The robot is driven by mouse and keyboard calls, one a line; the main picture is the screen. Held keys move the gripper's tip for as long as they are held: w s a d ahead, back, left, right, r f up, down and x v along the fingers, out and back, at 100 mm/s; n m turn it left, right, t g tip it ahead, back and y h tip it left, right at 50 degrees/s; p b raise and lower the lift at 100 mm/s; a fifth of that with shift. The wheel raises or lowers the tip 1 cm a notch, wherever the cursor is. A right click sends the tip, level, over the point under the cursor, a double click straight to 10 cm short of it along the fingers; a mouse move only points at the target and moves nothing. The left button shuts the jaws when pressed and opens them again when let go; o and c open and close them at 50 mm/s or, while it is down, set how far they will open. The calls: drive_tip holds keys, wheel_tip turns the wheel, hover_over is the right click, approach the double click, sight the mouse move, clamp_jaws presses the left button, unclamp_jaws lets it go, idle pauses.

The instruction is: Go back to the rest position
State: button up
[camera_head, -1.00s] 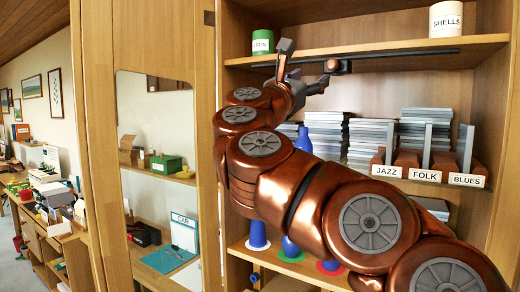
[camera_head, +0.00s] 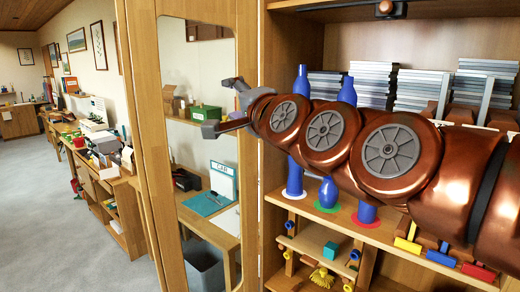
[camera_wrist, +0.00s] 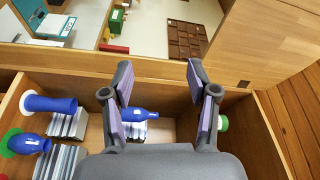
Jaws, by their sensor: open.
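My gripper (camera_head: 224,108) is at the end of my copper-coloured arm, stretched to the left in front of the shelf unit in the head view. Its fingers are spread and hold nothing. In the wrist view my gripper (camera_wrist: 158,98) shows two fingers wide apart with nothing between their tips. A blue bottle (camera_wrist: 138,115) shows behind the fingers, apart from them. No rest position is marked in the frames.
The wooden shelf (camera_head: 290,203) holds blue bottles on coloured discs, one of them a blue bottle (camera_head: 296,180) on a white disc. Stacks of sleeves (camera_head: 365,82) stand behind my arm. A mirrored door (camera_head: 150,130) is close to my gripper. Open floor (camera_head: 62,225) lies at left.

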drive_tip(key=s+d+f+n+g+h, duration=0.2)
drive_tip(key=s+d+f+g, duration=0.15)
drive_tip(key=f, duration=0.55)
drive_tip(key=s+d+f+n+g+h, duration=0.1)
drive_tip(key=s+d+f+n+g, duration=0.2)
drive_tip(key=f, duration=0.7)
drive_tip(key=s+d+f+n+g+h, duration=0.25)
drive_tip(key=s+f, duration=0.25)
drive_tip(key=f, duration=0.4)
drive_tip(key=s+d+f+n+g+h, duration=0.1)
drive_tip(key=s+d+f+g+h, duration=0.1)
drive_tip(key=s+d+f+g, duration=0.2)
drive_tip(key=s+d+f+n+g+h, duration=0.1)
drive_tip(key=s+d+f+g, duration=0.4)
drive_tip(key=s, duration=1.5)
drive_tip(key=d+f, duration=0.5)
drive_tip(key=shift+f+h, duration=0.3)
drive_tip(key=shift+h, duration=0.05)
drive_tip(key=shift+c, duration=0.4)
